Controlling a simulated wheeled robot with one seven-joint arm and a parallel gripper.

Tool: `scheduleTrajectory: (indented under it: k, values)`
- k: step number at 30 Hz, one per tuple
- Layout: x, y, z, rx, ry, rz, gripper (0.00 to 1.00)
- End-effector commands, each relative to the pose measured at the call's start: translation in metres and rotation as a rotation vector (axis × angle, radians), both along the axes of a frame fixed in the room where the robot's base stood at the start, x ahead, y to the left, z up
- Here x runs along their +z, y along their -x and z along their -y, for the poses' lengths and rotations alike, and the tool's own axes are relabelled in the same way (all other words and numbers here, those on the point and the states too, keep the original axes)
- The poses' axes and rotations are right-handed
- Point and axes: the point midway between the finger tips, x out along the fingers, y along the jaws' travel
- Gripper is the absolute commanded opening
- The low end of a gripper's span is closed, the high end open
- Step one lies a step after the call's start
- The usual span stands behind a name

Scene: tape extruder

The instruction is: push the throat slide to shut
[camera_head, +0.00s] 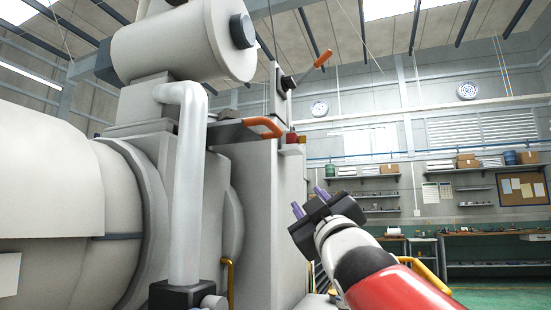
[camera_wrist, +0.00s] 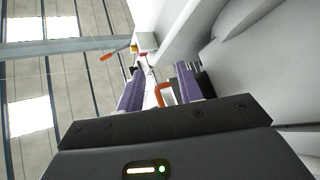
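The throat slide (camera_head: 232,132) is a flat grey plate at the hopper throat of the large off-white extruder. Its orange U-shaped handle (camera_head: 264,126) is at the plate's right end, and the plate sticks out from the throat. The handle also shows in the wrist view (camera_wrist: 164,93), seen between the two fingers. My gripper (camera_head: 307,200) has purple fingers, spread apart with nothing held. In the head view it is below and right of the handle. It appears apart from the slide. The wrist view also shows my gripper (camera_wrist: 160,70).
An orange-tipped lever (camera_head: 316,62) rises above the slide, with small red and amber lamps (camera_head: 296,138) just below it. A vertical grey pipe (camera_head: 189,185) stands left of the gripper. Yellow rails (camera_head: 425,275) are low at right. The air right of the machine is clear.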

Motion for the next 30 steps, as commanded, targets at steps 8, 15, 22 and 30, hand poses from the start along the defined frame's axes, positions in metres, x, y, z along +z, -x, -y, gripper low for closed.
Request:
scheduleTrajectory:
  k: [8,15,22,30]
  values:
    - [0.089,0.022,-0.035,0.091,0.105,0.426,0.36]
    - [0.119,0.011,-0.047,0.097,0.110,0.455,0.36]
    - [0.145,-0.008,-0.059,0.097,0.110,0.454,0.36]
    - [0.153,-0.015,-0.064,0.095,0.110,0.453,0.36]
